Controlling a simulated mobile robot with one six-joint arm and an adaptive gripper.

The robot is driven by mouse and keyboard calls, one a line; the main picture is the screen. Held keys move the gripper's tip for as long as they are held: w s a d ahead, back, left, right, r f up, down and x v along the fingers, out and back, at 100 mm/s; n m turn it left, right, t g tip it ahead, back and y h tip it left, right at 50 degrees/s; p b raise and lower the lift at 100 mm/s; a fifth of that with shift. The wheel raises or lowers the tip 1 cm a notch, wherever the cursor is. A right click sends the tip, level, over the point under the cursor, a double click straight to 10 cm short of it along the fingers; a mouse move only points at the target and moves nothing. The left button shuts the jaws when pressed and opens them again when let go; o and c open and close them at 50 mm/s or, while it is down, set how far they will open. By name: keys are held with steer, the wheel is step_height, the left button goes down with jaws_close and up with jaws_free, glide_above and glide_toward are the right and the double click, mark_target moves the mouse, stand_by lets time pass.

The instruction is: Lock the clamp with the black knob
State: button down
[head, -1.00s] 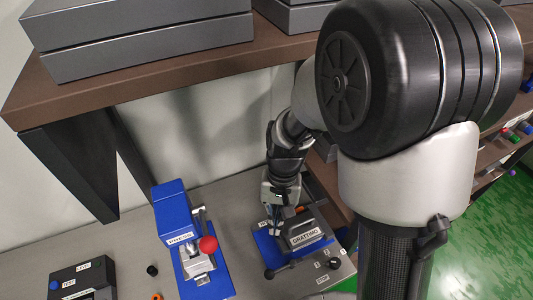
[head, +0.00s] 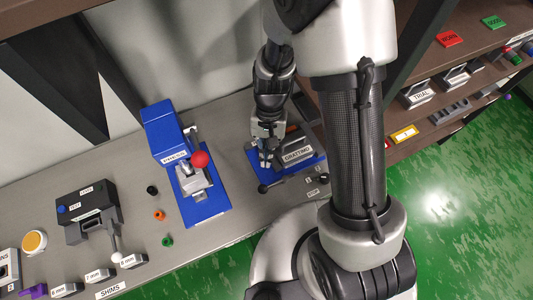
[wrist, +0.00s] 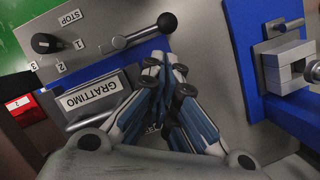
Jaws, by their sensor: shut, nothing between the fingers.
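The clamp's lever ends in a black ball knob (wrist: 166,22) in the wrist view. The black knob also shows in the head view (head: 263,188), at the front of the blue base (head: 315,164) of the device labelled GRATTIMO. My gripper (wrist: 165,68) is shut and empty, with its fingertips below the knob in the wrist picture and apart from it there. In the head view my gripper (head: 267,163) hangs over the device and hides part of it.
A black selector dial (wrist: 46,43) marked STOP, 1, 2, 3 sits beside the lever. A blue machine with a red ball knob (head: 200,159) stands left of the device. Small coloured rings and a black box (head: 88,203) lie farther left. A brown shelf is above.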

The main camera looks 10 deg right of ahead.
mark_target(276, 183)
steer(key=b+x, duration=0.1)
steer(key=x, duration=0.6)
steer(key=shift+b, duration=0.35)
steer(key=shift+a, duration=0.1)
